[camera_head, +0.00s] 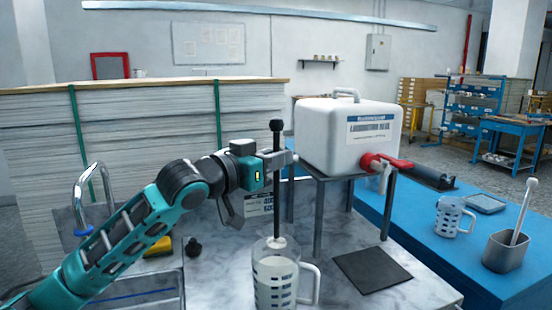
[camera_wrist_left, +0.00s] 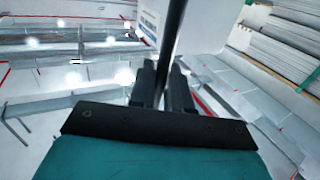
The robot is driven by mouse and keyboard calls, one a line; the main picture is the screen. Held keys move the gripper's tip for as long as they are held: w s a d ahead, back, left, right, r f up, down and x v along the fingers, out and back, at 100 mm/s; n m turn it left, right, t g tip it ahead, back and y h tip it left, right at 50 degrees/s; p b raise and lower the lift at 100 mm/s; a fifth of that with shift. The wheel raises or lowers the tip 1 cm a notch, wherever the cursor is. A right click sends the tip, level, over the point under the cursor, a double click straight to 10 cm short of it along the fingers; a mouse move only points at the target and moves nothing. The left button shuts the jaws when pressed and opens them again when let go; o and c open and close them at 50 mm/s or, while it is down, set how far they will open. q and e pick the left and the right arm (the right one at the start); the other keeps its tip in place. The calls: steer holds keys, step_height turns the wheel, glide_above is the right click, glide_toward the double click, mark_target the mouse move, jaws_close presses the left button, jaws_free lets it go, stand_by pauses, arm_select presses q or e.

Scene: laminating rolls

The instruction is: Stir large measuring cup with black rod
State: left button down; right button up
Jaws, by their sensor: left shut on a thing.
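A black rod (camera_head: 277,190) with a knob on top stands upright in my left gripper (camera_head: 284,158). My left gripper is shut on it near its upper part. The rod also shows between the fingers in the left wrist view (camera_wrist_left: 171,40). The large measuring cup (camera_head: 275,284), clear with dark markings and a handle on the right, stands on the marble counter below. The rod's lower end reaches into the cup's mouth; its tip is hidden by the cup. My right gripper is not in view.
A white container (camera_head: 349,135) with a red tap stands on a dark metal stand right of the gripper. A dark square mat (camera_head: 372,269) lies right of the cup. A smaller measuring cup (camera_head: 449,216) and a grey pot (camera_head: 507,252) stand on the blue table. A sink (camera_head: 130,290) lies front left.

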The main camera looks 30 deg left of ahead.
mark_target(276, 133)
arm_select(q)
steer(key=shift+r, duration=0.1)
steer(key=shift+r, duration=1.95)
